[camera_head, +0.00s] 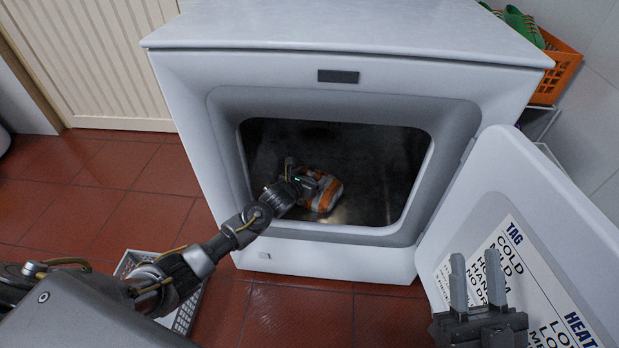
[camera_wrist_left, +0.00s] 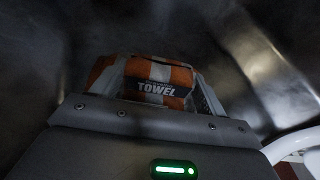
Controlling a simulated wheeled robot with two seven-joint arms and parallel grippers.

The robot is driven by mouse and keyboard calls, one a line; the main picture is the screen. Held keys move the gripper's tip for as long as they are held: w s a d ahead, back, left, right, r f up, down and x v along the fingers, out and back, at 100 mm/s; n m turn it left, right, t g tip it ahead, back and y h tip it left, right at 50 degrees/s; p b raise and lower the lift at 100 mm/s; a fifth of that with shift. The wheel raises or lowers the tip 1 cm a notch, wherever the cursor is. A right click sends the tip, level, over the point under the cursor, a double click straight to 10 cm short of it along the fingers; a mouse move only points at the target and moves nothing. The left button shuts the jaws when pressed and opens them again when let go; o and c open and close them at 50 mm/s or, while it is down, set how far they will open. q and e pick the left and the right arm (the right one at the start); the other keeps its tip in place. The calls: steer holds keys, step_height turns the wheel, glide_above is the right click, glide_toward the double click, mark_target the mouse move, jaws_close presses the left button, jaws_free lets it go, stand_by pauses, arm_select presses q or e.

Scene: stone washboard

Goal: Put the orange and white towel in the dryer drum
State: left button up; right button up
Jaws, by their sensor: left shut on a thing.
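The orange and white towel (camera_head: 322,194) is inside the dryer drum (camera_head: 375,165), near the drum's floor. My left arm reaches in through the open doorway, and my left gripper (camera_head: 309,188) is shut on the towel. In the left wrist view the towel (camera_wrist_left: 155,80) shows a dark label reading "TOWEL", with the drum's metal wall behind it. The gripper's fingers are partly hidden there by the gripper body. I cannot tell whether the towel touches the drum floor. My right gripper (camera_head: 473,285) is open and empty, in front of the open dryer door.
The white dryer (camera_head: 190,110) has its door (camera_head: 540,200) swung open to the right. An orange basket (camera_head: 560,72) with green items stands at the back right. A white basket (camera_head: 187,305) sits on the red tiled floor, below my left arm.

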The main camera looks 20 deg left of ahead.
arm_select(q)
steer(key=shift+w, duration=0.1)
steer(key=o, duration=2.1)
steer(key=shift+f, duration=0.15)
steer(key=shift+c, duration=0.2)
